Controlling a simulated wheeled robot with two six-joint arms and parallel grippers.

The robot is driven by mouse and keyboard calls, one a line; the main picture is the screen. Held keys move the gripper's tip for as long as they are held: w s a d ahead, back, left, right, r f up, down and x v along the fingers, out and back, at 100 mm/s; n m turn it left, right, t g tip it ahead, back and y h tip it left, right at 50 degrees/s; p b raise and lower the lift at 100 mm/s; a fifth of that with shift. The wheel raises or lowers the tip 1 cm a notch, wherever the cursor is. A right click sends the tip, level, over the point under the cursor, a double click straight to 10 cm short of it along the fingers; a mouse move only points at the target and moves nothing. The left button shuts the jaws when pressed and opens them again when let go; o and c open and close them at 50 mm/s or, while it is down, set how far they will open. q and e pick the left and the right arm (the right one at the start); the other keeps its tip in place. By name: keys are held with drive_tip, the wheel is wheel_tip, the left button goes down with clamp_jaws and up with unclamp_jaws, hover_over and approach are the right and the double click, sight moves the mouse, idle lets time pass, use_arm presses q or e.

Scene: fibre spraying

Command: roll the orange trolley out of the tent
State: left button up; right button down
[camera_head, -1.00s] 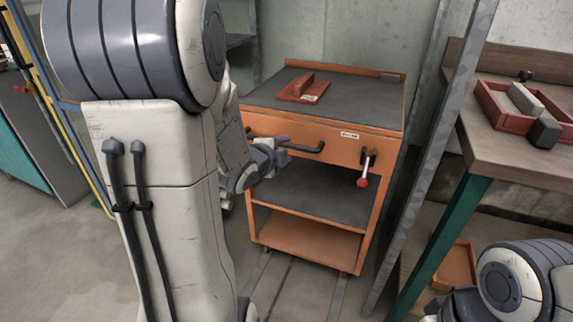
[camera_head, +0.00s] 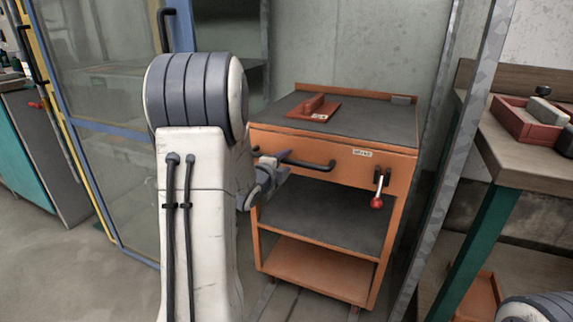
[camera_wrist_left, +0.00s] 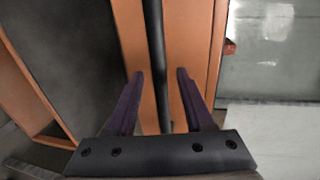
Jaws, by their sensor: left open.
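The orange trolley (camera_head: 340,155) stands upright on the floor, with a dark top and lower shelves. A black bar handle (camera_head: 310,165) runs along its front, and a lever with a red knob (camera_head: 377,190) hangs at the front right. My left gripper (camera_head: 278,165) is at the left part of the handle. In the left wrist view my left gripper (camera_wrist_left: 160,85) is open, with the black handle (camera_wrist_left: 156,50) passing between its two fingers and the orange front panel behind. My right gripper is not in view; only part of my right arm shows at the lower right.
A metal post (camera_head: 440,160) and a workbench (camera_head: 520,165) with a red tray (camera_head: 530,120) stand close on the right. A glazed door frame (camera_head: 115,190) is at the left. Floor rails run under the trolley.

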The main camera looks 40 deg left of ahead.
use_arm(q)
drive_tip(key=shift+w+a+f, duration=0.1)
drive_tip(key=shift+w, duration=0.4)
clamp_jaws()
idle(1.1)
